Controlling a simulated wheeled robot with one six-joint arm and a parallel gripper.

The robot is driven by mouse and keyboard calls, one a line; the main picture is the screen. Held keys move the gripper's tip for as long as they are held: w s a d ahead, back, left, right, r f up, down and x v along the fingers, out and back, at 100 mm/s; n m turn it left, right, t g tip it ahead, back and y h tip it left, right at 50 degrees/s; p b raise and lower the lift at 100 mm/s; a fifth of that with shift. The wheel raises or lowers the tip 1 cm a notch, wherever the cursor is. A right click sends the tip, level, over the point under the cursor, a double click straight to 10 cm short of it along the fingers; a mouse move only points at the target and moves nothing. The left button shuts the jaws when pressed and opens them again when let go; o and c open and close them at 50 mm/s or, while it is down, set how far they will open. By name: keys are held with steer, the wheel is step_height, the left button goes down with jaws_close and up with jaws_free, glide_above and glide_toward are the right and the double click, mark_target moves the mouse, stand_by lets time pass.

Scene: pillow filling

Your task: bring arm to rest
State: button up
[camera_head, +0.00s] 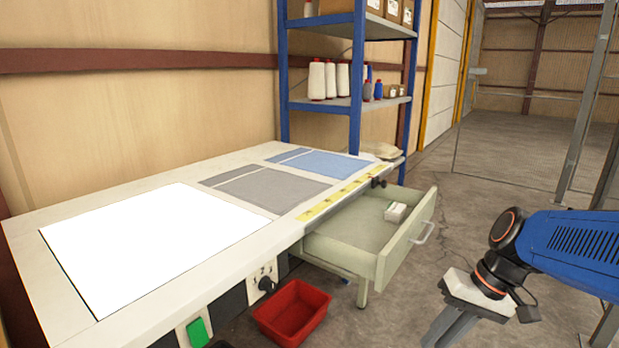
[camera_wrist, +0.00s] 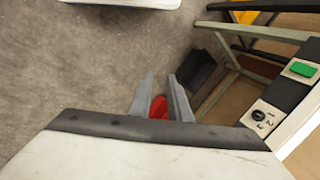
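My gripper (camera_head: 444,335) is at the lower right of the head view, in front of the open drawer and to the right of the table. It points downward and its lower end is cut off by the frame edge. In the wrist view my gripper (camera_wrist: 161,76) shows two fingers with a gap between them. A small red patch (camera_wrist: 158,107) shows in the gap; I cannot tell what it belongs to. No held thing is visible in the head view. My blue arm link runs to the right edge.
The work table (camera_head: 140,195) bears a white sheet (camera_head: 150,245), a grey panel (camera_head: 262,192) and a blue panel (camera_head: 322,164). The drawer (camera_head: 345,228) stands open with a small white box (camera_head: 395,212) inside. Open floor lies right.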

steer(key=s+d+r+n+t+h, duration=0.1)
steer(key=s+d+t+h, duration=0.2)
steer(key=s, duration=0.3)
steer(key=shift+d+r+t+h, duration=0.4)
steer(key=shift+t+h, duration=0.2)
steer(key=shift+h, duration=0.2)
